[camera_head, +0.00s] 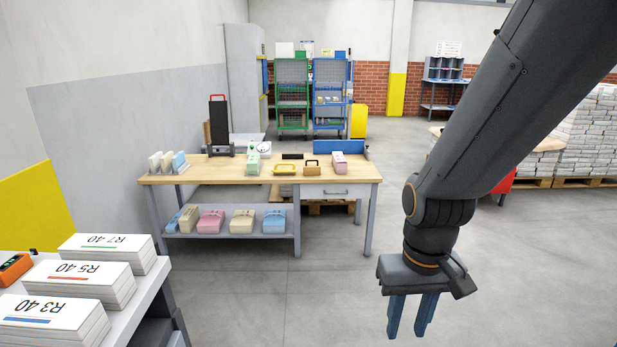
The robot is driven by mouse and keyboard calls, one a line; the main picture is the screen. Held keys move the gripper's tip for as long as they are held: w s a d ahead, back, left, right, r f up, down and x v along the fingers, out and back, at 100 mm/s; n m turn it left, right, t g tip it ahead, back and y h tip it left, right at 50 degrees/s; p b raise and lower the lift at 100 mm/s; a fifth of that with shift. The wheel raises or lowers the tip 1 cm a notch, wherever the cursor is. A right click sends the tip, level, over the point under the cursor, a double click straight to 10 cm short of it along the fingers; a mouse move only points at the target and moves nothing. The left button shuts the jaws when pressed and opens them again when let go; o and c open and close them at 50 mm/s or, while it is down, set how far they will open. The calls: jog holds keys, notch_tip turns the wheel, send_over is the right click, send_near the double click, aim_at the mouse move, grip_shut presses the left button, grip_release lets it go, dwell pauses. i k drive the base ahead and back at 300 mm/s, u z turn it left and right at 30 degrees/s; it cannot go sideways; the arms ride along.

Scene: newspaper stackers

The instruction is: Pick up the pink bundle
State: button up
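A pink bundle (339,163) stands on the right part of the wooden workbench top (222,172). My gripper is nearer to me than the bench and to the right of both pink bundles, touching neither.
A table with labelled paper stacks (84,285) is at near left. Pallets of paper (590,135) stand at far right. The floor (330,295) before the bench is clear.

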aim_at(339, 163)
jog(key=z, duration=0.1)
jog(key=i, duration=3.4)
jog(key=z, duration=0.25)
jog(key=k, duration=0.5)
jog(key=z, duration=1.4)
jog(key=i, duration=2.7)
jog(key=u, duration=0.35)
jog(key=i, duration=1.05)
jog(key=u, duration=1.5)
jog(key=i, duration=0.9)
jog(key=u, duration=0.8)
